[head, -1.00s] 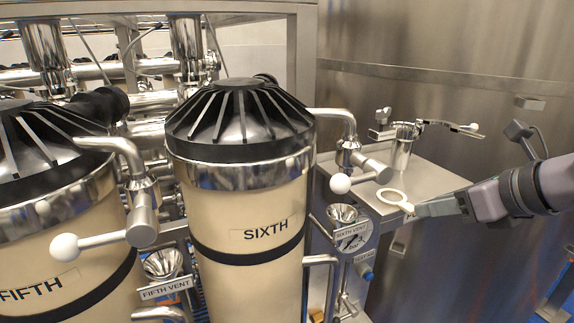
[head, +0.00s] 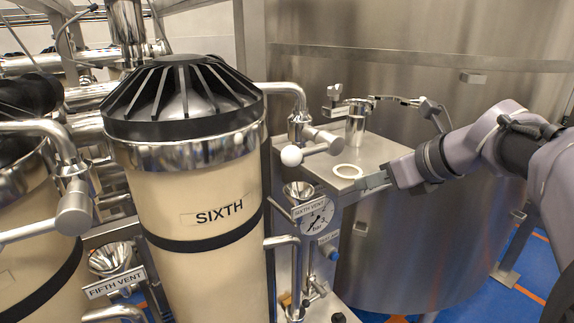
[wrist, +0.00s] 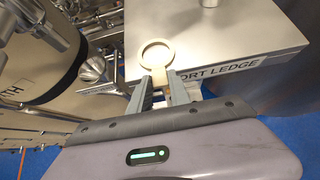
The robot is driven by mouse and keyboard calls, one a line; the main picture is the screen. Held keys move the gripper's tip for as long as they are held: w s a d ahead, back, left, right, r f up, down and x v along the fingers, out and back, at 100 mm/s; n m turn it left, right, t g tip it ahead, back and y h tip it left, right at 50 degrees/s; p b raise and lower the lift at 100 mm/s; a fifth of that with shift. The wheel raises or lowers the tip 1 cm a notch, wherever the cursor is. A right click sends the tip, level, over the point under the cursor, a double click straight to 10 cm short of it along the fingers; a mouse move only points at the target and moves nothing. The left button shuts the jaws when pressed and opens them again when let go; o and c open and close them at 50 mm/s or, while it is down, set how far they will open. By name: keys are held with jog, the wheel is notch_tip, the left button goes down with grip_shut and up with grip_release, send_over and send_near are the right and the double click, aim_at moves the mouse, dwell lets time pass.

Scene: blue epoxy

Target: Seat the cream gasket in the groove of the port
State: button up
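The cream gasket (head: 336,171) is a flat ring with a short tab, at the near left corner of the steel port ledge. In the wrist view its ring (wrist: 141,55) is empty in the middle, and its tab reaches back between my fingers. My gripper (head: 364,184) comes in from the right; in the wrist view its fingers (wrist: 163,82) are shut on the tab, one on each side. I cannot tell whether the ring touches the ledge. The port (head: 356,125) is an upright steel stub behind the gasket with an open clamp (head: 400,99). Its groove is not visible.
The ledge (head: 385,150) is bare around the port; its label shows in the wrist view (wrist: 230,70). The SIXTH column (head: 200,250) stands further left, a large steel tank (head: 420,250) behind.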

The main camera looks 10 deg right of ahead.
grip_shut()
notch_tip(320, 180, up, 6)
jog(key=p, duration=0.5)
jog(key=shift+p, duration=0.3)
